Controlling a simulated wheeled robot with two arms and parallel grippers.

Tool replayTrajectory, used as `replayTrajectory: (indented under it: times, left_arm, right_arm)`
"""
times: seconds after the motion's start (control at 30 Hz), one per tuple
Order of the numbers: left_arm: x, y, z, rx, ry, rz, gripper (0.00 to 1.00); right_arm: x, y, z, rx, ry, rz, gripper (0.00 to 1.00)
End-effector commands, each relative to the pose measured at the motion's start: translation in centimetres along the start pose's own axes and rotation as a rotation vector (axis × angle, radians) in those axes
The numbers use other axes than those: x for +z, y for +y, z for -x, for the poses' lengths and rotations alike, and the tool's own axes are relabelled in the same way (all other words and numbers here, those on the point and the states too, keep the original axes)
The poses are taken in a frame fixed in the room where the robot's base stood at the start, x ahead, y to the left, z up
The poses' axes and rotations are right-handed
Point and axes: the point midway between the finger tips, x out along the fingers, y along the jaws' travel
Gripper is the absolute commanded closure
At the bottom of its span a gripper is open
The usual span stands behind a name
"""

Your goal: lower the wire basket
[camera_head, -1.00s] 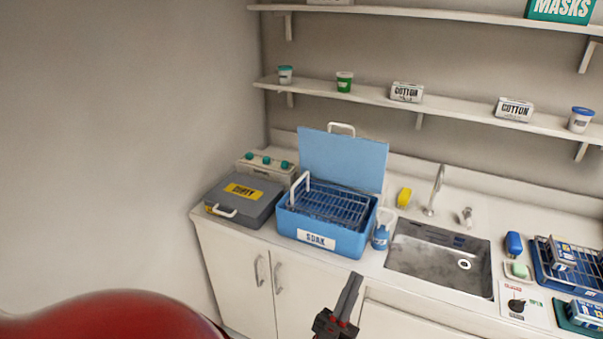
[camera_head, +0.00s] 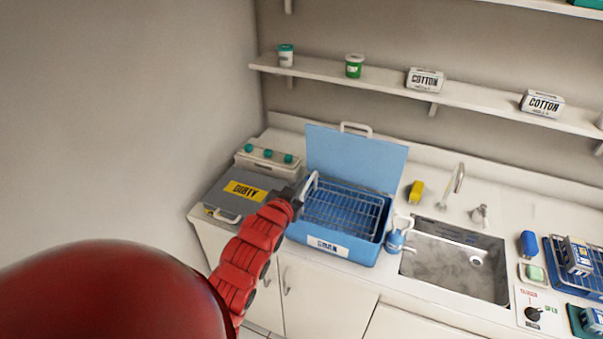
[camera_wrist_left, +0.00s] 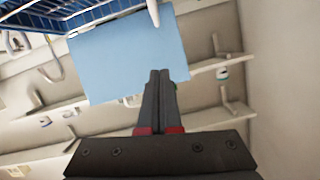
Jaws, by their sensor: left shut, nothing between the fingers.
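The wire basket (camera_head: 345,211) sits at the top of the blue SOAK box (camera_head: 330,247), level with its rim. Its white handle (camera_head: 312,186) stands up at the left end. My left gripper (camera_head: 300,188) is shut and empty, its tips close beside the handle in the head view; whether they touch it I cannot tell. In the left wrist view the shut fingers (camera_wrist_left: 159,75) show against the blue lid (camera_wrist_left: 128,55), with part of the basket (camera_wrist_left: 60,14) at upper left. My right gripper is not in view.
The open lid (camera_head: 354,160) stands behind the box. A grey DIRTY case (camera_head: 225,217) is left of it, partly behind my arm. A blue bottle (camera_head: 395,241) and the sink (camera_head: 455,262) are to the right. Shelves with tubs and cotton boxes (camera_head: 425,80) run above.

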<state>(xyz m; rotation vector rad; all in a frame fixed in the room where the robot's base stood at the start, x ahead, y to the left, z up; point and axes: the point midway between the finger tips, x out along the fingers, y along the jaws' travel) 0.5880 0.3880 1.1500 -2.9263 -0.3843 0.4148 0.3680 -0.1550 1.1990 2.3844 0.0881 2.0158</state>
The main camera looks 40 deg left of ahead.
Motion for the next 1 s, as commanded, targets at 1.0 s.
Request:
replayTrajectory:
  times: [1.0]
  left_arm:
    - [-0.1,0.0,-10.2,0.001,-0.002,0.0,1.0]
  right_arm:
    - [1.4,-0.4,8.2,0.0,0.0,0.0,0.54]
